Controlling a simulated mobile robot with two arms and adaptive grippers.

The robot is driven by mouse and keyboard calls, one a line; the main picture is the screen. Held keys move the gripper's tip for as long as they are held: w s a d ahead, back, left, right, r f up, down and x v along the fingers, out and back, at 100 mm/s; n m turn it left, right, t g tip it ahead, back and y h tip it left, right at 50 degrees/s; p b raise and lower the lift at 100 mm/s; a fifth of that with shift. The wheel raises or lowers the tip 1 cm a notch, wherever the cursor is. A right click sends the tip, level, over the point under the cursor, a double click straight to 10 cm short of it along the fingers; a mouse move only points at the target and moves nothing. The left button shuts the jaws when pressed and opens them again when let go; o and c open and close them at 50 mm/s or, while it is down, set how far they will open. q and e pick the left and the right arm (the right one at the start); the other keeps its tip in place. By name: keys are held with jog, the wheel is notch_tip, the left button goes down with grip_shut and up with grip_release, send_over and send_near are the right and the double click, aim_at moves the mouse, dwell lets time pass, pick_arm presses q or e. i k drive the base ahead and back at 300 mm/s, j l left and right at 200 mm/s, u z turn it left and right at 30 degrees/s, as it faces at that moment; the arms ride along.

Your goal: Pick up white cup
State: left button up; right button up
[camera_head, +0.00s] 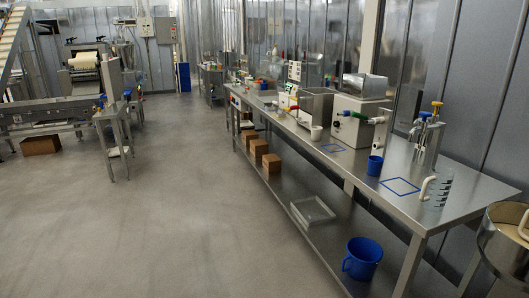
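A small white cup (316,133) stands on the long steel table (405,205), near its front edge and in front of a boxy steel and white machine. It is small in the view, so its details are hard to tell. Neither of my grippers shows in the head view.
A blue cup (375,166) and a clear jug with a white handle (436,190) stand nearer on the table. A machine with a green-ended tube (360,118) is behind. Below are a blue bucket (362,260), a clear tray (312,211) and cardboard boxes (272,164).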

aim_at(316, 131)
jog(key=i+z, duration=0.1)
jog(key=i, duration=0.85)
jog(key=i+j+z, duration=0.15)
jog(key=i, duration=0.75)
